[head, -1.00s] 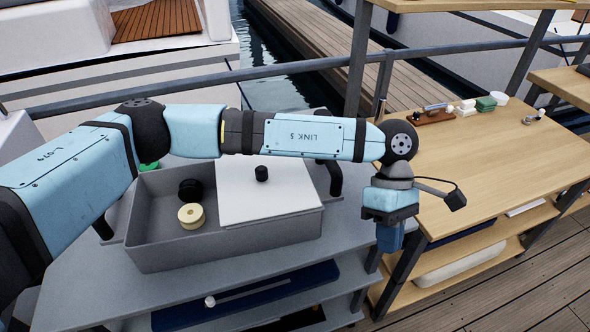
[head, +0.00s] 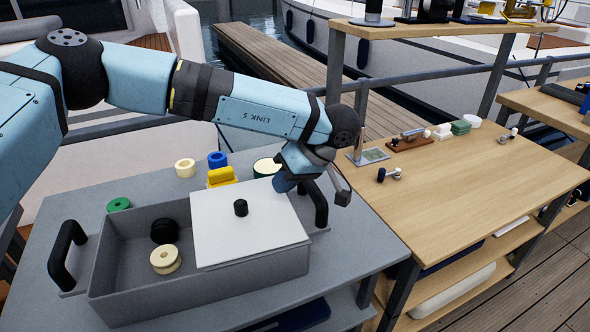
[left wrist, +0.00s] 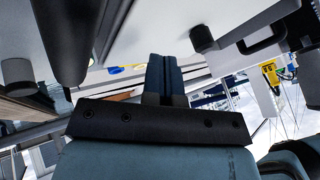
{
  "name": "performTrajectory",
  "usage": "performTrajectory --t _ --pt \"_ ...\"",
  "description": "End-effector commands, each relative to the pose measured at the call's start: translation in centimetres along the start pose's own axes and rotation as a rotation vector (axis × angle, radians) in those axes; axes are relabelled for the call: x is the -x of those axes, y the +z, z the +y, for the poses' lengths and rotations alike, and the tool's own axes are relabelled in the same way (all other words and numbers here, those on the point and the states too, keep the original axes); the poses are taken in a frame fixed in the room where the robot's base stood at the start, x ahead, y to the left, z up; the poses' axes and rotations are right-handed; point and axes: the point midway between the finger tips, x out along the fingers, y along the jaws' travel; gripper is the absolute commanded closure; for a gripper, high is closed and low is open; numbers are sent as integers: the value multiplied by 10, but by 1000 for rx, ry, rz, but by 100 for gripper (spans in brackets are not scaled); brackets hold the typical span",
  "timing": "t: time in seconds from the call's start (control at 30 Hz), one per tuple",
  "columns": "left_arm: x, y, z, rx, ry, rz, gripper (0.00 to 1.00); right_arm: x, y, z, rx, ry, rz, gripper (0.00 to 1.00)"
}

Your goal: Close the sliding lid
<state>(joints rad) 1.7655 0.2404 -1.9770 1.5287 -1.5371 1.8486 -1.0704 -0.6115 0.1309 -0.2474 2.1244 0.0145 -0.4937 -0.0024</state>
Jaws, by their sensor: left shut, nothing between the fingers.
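A grey bin (head: 200,288) stands on the grey table. Its white sliding lid (head: 265,235) with a black knob (head: 240,208) covers the right part, and the left part is open. Inside the open part lie a black spool (head: 164,230) and a cream spool (head: 165,260). My left gripper (head: 284,184) is shut and empty, pointing down at the lid's back right corner. Its blue fingers (left wrist: 162,78) show closed together in the left wrist view, close to the white lid (left wrist: 165,28). I cannot tell whether they touch it. My right gripper is not in view.
Black handles stand at the bin's left (head: 65,255) and right (head: 318,205) ends. Behind it are a green ring (head: 118,204), a cream ring (head: 185,168), a blue spool (head: 217,160) and a yellow block (head: 221,177). A wooden table (head: 460,190) is at right.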

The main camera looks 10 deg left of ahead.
Motion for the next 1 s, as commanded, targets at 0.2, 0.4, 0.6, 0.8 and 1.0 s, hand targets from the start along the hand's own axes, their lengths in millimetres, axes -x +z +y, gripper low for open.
performTrajectory --t 0.2,0.4,0.6,0.8,1.0 --pt "-36 -1 -12 0 0 -1 100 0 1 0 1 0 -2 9" --pt "-46 1 -31 -1 1 -2 100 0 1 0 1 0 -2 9" --pt "-48 1 -36 -1 0 -2 100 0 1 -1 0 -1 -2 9" --pt "-48 1 -35 -1 0 -2 100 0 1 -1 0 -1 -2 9" --pt "-50 -3 -35 1 0 -2 100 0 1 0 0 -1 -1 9"
